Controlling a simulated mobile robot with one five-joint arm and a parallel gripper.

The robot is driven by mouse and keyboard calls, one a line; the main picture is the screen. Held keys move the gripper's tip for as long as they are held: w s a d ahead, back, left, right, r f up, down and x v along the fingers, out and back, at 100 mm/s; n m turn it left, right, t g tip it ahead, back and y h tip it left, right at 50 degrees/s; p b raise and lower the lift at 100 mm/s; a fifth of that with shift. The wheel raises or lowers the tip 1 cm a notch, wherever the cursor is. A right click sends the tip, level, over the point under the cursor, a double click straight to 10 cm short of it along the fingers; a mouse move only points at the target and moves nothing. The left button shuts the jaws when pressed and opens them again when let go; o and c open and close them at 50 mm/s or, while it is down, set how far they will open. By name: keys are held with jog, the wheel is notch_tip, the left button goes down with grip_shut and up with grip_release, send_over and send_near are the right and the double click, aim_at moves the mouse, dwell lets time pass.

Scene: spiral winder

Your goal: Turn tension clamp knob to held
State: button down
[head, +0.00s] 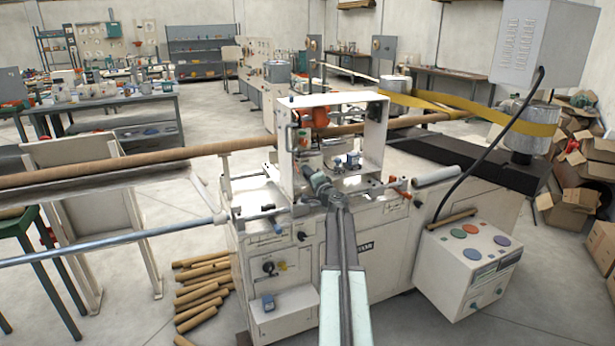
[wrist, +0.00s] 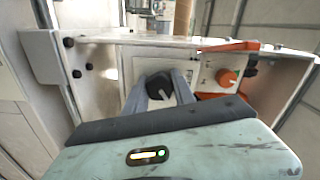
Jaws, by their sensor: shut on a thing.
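A black knob (wrist: 158,88) sits on the pale front panel of the winder (wrist: 110,66), between my two grey fingers in the wrist view. My gripper (wrist: 160,93) is shut on this black knob. In the head view my gripper (head: 320,184) reaches the front of the white winder frame (head: 286,165). The knob cannot be made out there, being small and behind my gripper. No readable mark shows which setting the knob points to.
An orange knob (wrist: 227,78) and an orange lever (wrist: 228,46) sit close to the right of my fingers. A brown tube (head: 110,168) runs across the machine. A control box (head: 470,260) with coloured buttons stands at the right.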

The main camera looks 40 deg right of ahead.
jog(key=m, duration=0.6)
jog(key=shift+w, duration=0.1)
jog(key=m, duration=0.6)
jog(key=shift+m, duration=0.3)
dwell(0.3)
jog(key=c, duration=1)
grip_release()
jog(key=shift+c, duration=0.2)
jog(key=v, duration=0.8)
